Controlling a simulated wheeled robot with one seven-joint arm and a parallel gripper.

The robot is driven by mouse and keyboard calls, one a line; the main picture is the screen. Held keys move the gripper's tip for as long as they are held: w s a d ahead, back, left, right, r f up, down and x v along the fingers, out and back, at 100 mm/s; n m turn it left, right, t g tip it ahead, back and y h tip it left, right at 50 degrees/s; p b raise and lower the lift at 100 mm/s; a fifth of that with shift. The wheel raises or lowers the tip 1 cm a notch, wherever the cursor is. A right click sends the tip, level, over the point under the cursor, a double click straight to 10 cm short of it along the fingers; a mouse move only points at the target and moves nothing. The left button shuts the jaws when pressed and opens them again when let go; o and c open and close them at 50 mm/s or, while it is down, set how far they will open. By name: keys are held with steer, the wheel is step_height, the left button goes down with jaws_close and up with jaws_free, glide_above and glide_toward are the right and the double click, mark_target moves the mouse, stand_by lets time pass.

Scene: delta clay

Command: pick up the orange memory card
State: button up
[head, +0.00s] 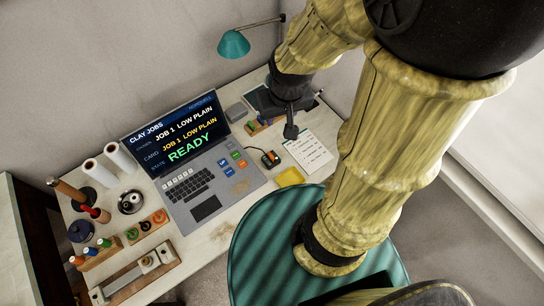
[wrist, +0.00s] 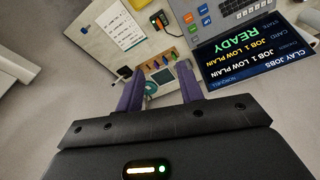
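My gripper (head: 291,130) is over the back right of the desk in the head view. In the wrist view its two purple fingers (wrist: 159,92) are spread apart with nothing held between them. Beyond the fingertips is a small wooden rack (wrist: 152,66) with several small coloured pieces standing in it. One piece looks orange (wrist: 166,57), but it is too small to identify surely as the memory card. A dark card reader (head: 270,158) sits right of the laptop, with an orange-red part on top; it also shows in the wrist view (wrist: 159,20).
The laptop (head: 207,174) reads READY and has coloured keys, including orange. A teal lamp (head: 233,44) stands behind. A round teal stool (head: 262,255) stands in front.

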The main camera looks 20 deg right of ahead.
steer(key=w+f+n+g+b, duration=0.1)
steer(key=w+f, duration=0.3)
steer(key=f, duration=0.3)
steer(key=w+f+n+g+b, duration=0.1)
steer(key=w+f, duration=0.3)
steer(key=f, duration=0.4)
steer(key=shift+n+g+b, duration=0.3)
steer(key=shift+n+b, duration=0.45)
steer(key=shift+n, duration=0.05)
steer(key=shift+w, duration=0.1)
steer(key=p, duration=0.1)
glide_above(271, 155)
step_height(271, 155, down, 12)
steer(key=shift+w+f, duration=0.1)
steer(key=shift+f, duration=0.05)
steer(key=shift+f+p, duration=0.35)
steer(key=shift+f, duration=0.2)
steer(key=shift+f+p, duration=0.55)
steer(key=shift+f, duration=1.5)
